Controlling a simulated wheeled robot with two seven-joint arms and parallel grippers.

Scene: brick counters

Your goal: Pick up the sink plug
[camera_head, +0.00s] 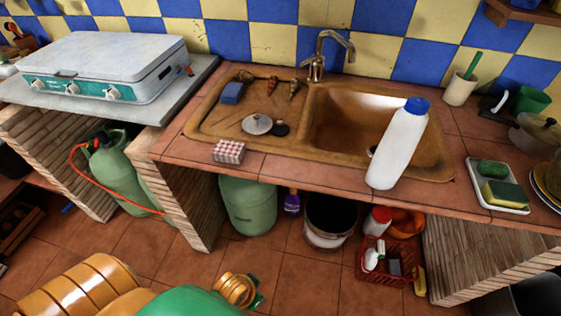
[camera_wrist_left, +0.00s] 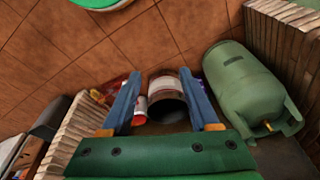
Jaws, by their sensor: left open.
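A small black round piece, which looks like the sink plug (camera_head: 280,129), lies on the drainboard of the brown sink (camera_head: 318,92), just left of the basin. A grey metal disc with a knob (camera_head: 257,124) lies beside it on the left. My left gripper (camera_wrist_left: 160,77) shows in the left wrist view with its blue fingers apart and nothing between them. Below it are the floor and the bucket, and the plug is not in that view. In the head view its fingers do not show. My right gripper is in neither view.
A tall white bottle with a blue cap (camera_head: 398,145) stands at the basin's front. A checked box (camera_head: 229,152) sits on the counter's front edge. A blue sponge (camera_head: 233,93) lies on the drainboard, and a tap (camera_head: 318,62) rises behind. A green gas bottle (camera_wrist_left: 243,90) stands below.

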